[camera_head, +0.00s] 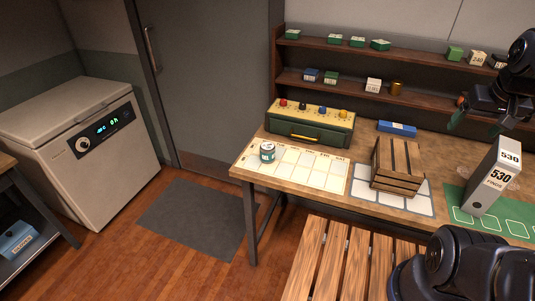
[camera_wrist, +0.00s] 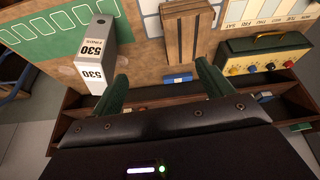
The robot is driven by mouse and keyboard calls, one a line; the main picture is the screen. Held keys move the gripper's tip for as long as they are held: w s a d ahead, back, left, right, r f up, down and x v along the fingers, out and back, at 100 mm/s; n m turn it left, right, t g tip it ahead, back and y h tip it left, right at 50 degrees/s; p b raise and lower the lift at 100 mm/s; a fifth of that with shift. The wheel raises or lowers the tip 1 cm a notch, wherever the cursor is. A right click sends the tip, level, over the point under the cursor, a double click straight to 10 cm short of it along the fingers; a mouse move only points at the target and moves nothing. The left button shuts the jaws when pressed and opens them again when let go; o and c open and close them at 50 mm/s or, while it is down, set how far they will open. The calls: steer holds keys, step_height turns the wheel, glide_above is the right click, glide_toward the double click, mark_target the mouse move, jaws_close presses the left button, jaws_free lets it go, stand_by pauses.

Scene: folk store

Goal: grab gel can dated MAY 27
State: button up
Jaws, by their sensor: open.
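A small can with a pale label and grey top (camera_head: 267,152) stands upright on the left end of a white day-grid sheet (camera_head: 310,178) on the workbench. Its date is too small to read, and I cannot confirm it is the gel can dated MAY 27. My gripper (camera_head: 490,125) is open and empty, above the right part of the bench, far right of the can. Its two green fingers also show in the wrist view (camera_wrist: 162,72), pointing toward the bench. The can is not seen in the wrist view.
A wooden crate (camera_head: 398,168), a 530 binder (camera_head: 492,177), a blue box (camera_head: 397,129) and a yellow-green knobbed device (camera_head: 311,124) stand on the bench. Shelves (camera_head: 350,88) with small boxes are behind. A slatted bench (camera_head: 345,262) is in front. A white chest unit (camera_head: 80,150) stands left.

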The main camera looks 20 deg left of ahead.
steer(key=w+a+n+g, duration=0.1)
steer(key=w+a+n, duration=0.4)
steer(key=w+a, duration=0.55)
steer(key=n+g, duration=0.3)
steer(key=n, duration=1.1)
glide_above(268, 146)
steer(key=f, duration=2.1)
steer(key=shift+s+d+f, duration=0.2)
steer(key=shift+d+f, duration=0.05)
steer(key=shift+f, duration=0.05)
steer(key=shift+s+a+f, duration=0.2)
steer(key=shift+a+f, duration=0.1)
steer(key=shift+f, duration=0.15)
step_height(268, 146, down, 4)
steer(key=shift+f, duration=0.1)
steer(key=shift+w+f, duration=0.2)
steer(key=shift+f, duration=1.35)
steer(key=shift+w+f, duration=0.2)
steer(key=shift+f, duration=1.35)
steer(key=c, duration=1.1)
steer(key=shift+r, duration=0.1)
steer(key=shift+c, duration=0.2)
